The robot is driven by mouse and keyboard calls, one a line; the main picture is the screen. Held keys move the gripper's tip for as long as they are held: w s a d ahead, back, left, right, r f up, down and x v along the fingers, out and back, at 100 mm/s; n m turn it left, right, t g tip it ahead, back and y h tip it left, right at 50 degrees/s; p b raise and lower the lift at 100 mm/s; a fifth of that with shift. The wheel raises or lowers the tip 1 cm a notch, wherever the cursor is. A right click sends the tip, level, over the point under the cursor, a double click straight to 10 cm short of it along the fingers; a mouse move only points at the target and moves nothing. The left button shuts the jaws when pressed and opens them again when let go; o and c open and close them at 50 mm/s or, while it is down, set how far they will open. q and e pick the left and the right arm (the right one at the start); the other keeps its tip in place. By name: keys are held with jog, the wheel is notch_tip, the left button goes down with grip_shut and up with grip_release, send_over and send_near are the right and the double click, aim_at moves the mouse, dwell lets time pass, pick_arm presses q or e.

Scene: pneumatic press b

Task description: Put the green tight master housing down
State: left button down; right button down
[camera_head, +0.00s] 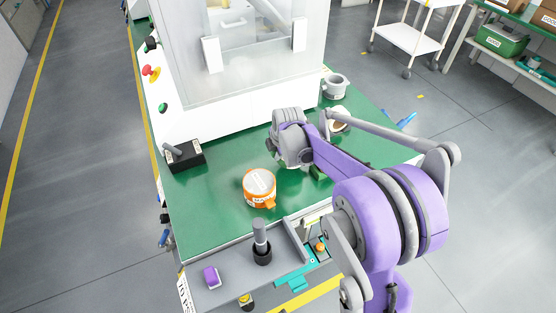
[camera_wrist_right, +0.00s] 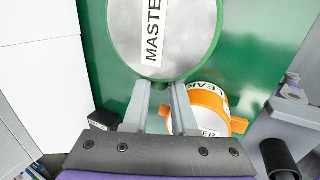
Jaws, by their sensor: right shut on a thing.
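The green master housing (camera_wrist_right: 165,38) shows in the right wrist view as a round grey top with a green rim and a "MASTER" label. My right gripper (camera_wrist_right: 160,86) is shut on it at the near rim. In the head view my right gripper is behind my wrist and purple forearm, low over the green table top (camera_head: 215,219). The housing is mostly hidden there. I cannot tell whether it touches the table. My left gripper is in neither view.
An orange housing (camera_head: 259,188) stands close by on the table; it also shows in the right wrist view (camera_wrist_right: 207,97). A black box (camera_head: 184,156) is at the left. A grey cup-like part (camera_head: 335,86) stands at the back right. The press (camera_head: 240,50) rises behind. A tool tray is in front.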

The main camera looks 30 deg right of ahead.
jog(key=shift+w+f, duration=0.1)
jog(key=shift+f, duration=2.35)
jog(key=shift+b, duration=0.3)
jog(key=c, duration=0.7)
grip_release()
jog(key=p+v, duration=0.1)
jog(key=v, duration=1.1)
jog(key=shift+p, duration=0.3)
